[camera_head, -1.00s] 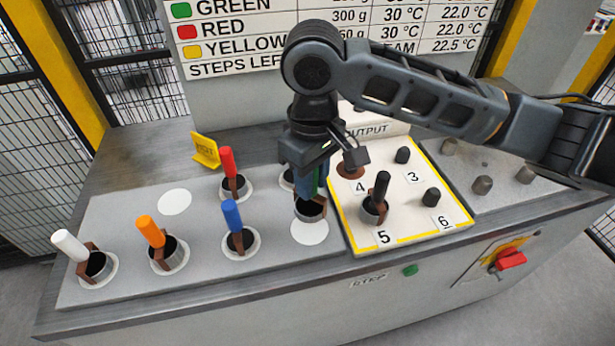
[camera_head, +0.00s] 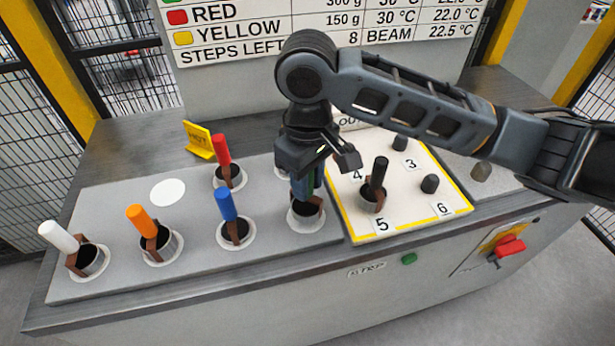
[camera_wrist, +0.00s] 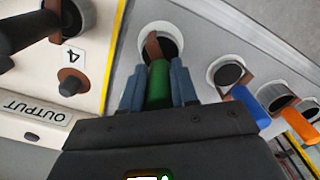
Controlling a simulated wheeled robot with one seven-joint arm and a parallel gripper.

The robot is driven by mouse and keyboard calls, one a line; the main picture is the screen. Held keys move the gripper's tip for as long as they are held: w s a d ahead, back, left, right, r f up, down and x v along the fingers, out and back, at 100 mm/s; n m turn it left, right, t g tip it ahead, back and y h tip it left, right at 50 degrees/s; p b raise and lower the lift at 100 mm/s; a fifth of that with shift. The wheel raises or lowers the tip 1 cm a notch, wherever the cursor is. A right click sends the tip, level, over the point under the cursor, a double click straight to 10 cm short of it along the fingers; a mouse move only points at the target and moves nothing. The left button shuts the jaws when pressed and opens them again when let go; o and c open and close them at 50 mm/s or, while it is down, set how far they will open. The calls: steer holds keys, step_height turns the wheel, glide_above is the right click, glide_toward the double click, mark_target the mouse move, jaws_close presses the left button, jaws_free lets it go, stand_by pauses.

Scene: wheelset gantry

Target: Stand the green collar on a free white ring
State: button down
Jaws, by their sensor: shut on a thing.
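The green collar is a dark cup with a brown band and a green handle. Its cup (camera_head: 306,216) shows below my gripper (camera_head: 304,192) and sits over a white ring (camera_head: 296,225), apparently on it; I cannot tell if it bears on the ring. In the wrist view my gripper (camera_wrist: 158,92) is shut on the green handle (camera_wrist: 158,80), with the cup upright beyond the fingertips. Another white ring (camera_head: 168,193) at the back left is bare. A further white ring behind my gripper is mostly hidden.
Collars with red (camera_head: 221,149), blue (camera_head: 226,204), orange (camera_head: 141,220) and white (camera_head: 56,235) handles stand on rings to the left. A black-handled one (camera_head: 378,172) stands on the output panel (camera_head: 405,210) at the right. A yellow sign (camera_head: 198,140) stands behind.

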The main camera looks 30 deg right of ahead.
steer(key=shift+f+b, duration=0.4)
steer(key=shift+f, duration=0.55)
stand_by(0.5)
steer(key=c, duration=0.8)
jaws_free()
steer(key=shift+r, duration=3.95)
